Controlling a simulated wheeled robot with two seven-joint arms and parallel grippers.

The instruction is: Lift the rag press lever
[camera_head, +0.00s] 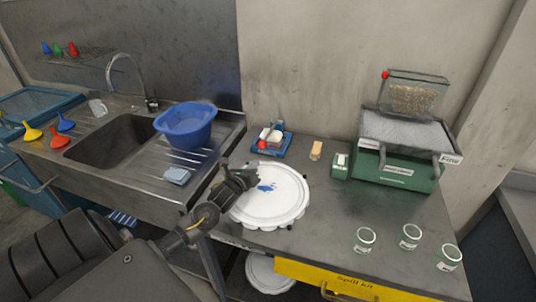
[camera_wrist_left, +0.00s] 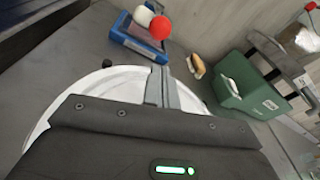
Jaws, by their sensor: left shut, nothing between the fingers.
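A small blue device (camera_head: 272,144) with a red ball knob (camera_head: 262,144) and a pale part on top stands against the wall on the bench. It looks like the rag press, but I see no label on it. In the left wrist view the red knob (camera_wrist_left: 160,28) is close beyond the fingertips, over the blue frame (camera_wrist_left: 130,42). My left gripper (camera_head: 254,178) is shut and empty, above the round white lid and short of the device. Its closed fingers (camera_wrist_left: 160,72) point toward the knob, apart from it. My right gripper is not in view.
The white lid (camera_head: 275,205) with blue paint lies under my left gripper. A blue basin (camera_head: 186,126) stands left by the sink (camera_head: 112,138). Right are a brush (camera_head: 316,150), a green machine (camera_head: 397,172) and glass jars (camera_head: 364,240). The bench between lid and jars is clear.

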